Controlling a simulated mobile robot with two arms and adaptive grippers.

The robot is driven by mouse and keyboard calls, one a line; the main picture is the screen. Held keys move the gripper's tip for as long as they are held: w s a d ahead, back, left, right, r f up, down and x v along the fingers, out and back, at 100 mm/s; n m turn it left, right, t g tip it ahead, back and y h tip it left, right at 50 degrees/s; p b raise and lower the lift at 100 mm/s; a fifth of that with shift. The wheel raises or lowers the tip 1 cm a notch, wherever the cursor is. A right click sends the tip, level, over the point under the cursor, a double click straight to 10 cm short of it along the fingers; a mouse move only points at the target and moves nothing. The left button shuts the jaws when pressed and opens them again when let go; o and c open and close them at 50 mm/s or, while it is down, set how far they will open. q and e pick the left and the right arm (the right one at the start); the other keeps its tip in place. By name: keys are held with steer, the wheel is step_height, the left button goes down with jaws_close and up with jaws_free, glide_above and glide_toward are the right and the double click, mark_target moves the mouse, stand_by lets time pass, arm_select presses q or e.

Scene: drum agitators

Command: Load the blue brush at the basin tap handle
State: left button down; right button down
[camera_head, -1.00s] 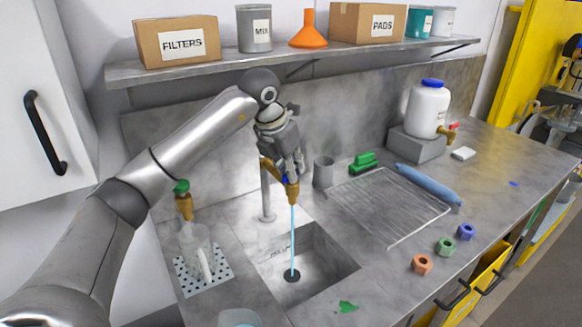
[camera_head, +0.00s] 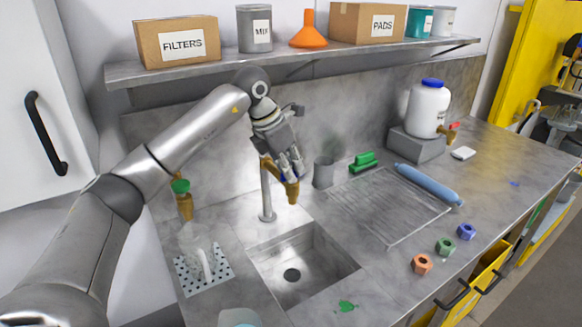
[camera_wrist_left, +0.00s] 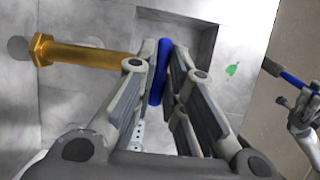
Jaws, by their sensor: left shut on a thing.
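The brass basin tap (camera_head: 291,190) stands at the back of the basin (camera_head: 318,262); no water runs from it. My left gripper (camera_head: 290,168) is at the top of the tap. In the left wrist view my left gripper (camera_wrist_left: 160,85) is shut on the blue tap handle (camera_wrist_left: 161,68), which lies between its fingers. The brass spout (camera_wrist_left: 85,54) is beside it. At the right edge of that view my right gripper (camera_wrist_left: 302,105) holds the blue brush (camera_wrist_left: 290,79), partly out of frame, clear of the counter.
A clear bottle (camera_head: 193,250) stands on a perforated plate left of the basin. A ribbed drainboard (camera_head: 385,205), blue roller (camera_head: 427,184), green brush (camera_head: 363,162) and grey cup (camera_head: 324,172) are to the right. Several coloured nuts lie near the front edge. A shelf (camera_head: 290,65) runs above.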

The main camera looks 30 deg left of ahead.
arm_select(q)
steer(key=c, duration=1.5)
jaws_free()
steer(key=shift+r, duration=0.1)
steer(key=v, duration=1.2)
